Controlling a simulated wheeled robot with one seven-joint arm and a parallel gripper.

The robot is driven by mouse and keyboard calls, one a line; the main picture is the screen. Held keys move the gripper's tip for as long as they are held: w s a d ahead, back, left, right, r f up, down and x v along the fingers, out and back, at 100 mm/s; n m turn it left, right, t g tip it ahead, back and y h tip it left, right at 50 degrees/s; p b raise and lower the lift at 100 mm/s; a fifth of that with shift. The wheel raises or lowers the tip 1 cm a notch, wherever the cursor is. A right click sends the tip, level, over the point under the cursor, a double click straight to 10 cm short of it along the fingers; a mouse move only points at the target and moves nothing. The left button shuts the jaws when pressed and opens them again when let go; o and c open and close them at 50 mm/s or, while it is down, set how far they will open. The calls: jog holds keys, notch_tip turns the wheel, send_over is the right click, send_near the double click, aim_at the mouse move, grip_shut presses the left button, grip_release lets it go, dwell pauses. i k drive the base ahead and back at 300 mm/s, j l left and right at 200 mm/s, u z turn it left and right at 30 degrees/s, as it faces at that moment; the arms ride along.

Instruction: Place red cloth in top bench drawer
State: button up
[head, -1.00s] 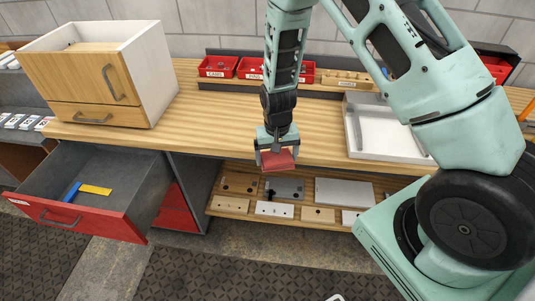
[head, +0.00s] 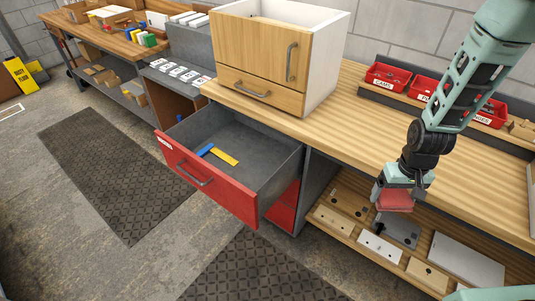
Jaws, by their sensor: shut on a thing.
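My gripper (head: 399,190) is shut on the red cloth (head: 395,202), a small folded red piece. It holds the cloth in the air in front of the bench's front edge, at the right of the head view. The top bench drawer (head: 208,182), with a red front and grey inside, is pulled open at the centre. It is to the left of my gripper, well apart from the cloth. A blue item (head: 205,150) and a yellow item (head: 224,157) lie inside the drawer near its left side; the rest of its floor is bare.
A wooden cabinet (head: 262,62) with a white side stands on the bench top (head: 335,110) behind the drawer. Red bins (head: 388,78) line the bench's back. A lower shelf (head: 335,222) holds plates and blocks. Open floor lies before the drawer.

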aim_at(259, 181)
jog(key=i+j, duration=0.15)
jog(key=j, duration=0.2)
jog(key=i+j, duration=0.2)
jog(key=j, duration=0.15)
jog(key=i+j, duration=0.15)
jog(key=j, duration=0.2)
jog(key=i+j, duration=0.15)
jog(key=j, duration=0.2)
jog(key=i+j, duration=0.15)
jog(key=j, duration=0.25)
jog(key=i+l, duration=0.1)
jog(key=l+z, duration=0.05)
jog(key=l, duration=0.05)
